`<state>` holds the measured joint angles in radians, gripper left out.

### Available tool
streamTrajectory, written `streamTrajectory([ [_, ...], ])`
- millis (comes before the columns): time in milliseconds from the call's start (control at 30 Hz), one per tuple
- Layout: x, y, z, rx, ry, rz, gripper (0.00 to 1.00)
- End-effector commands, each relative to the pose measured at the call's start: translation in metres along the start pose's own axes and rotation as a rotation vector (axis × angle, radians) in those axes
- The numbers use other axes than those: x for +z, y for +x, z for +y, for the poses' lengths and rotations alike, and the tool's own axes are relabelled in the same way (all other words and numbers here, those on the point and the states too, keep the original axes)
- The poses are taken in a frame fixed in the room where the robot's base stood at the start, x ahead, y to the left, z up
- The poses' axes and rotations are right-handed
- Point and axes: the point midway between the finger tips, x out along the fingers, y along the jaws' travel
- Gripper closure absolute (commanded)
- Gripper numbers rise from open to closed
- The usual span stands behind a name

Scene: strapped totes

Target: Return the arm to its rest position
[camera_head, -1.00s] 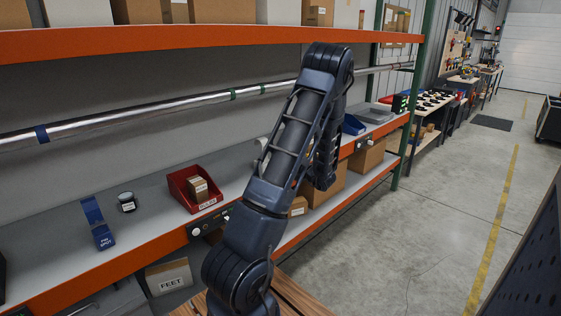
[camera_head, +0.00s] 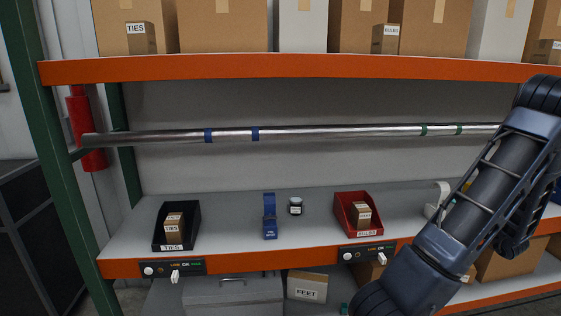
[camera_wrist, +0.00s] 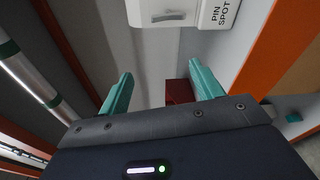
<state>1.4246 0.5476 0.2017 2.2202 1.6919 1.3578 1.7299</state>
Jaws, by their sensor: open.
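My arm (camera_head: 474,200) rises at the right of the head view, bent at an elbow near the right edge. My gripper is not clear there, being hidden by the arm or out of frame. In the wrist view my gripper (camera_wrist: 161,84) is open, with its two teal fingers wide apart and nothing held between them. A white unit labelled PIN SPOT (camera_wrist: 215,14) is ahead of the fingers at the top. A dark red thing (camera_wrist: 179,92) shows beyond the gap, near the right finger.
An orange-edged shelf (camera_head: 330,254) holds a black TIES bin (camera_head: 188,239), a blue strap item (camera_head: 270,218), a small jar (camera_head: 296,206) and a red BULBS bin (camera_head: 345,208). A metal pipe (camera_head: 330,132) runs above. Boxes (camera_head: 222,25) fill the upper shelf.

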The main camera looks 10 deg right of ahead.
Motion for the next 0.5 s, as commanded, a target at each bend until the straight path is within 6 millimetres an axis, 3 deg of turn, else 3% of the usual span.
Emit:
streamTrajectory([
  [33,-0.017,0.016,0.016,-0.009,-0.070,0.065,0.35],
  [200,-0.082,0.057,0.062,-0.026,-0.351,0.302,0.35],
  [500,-0.199,0.089,0.128,0.032,-0.865,0.701,0.35],
])
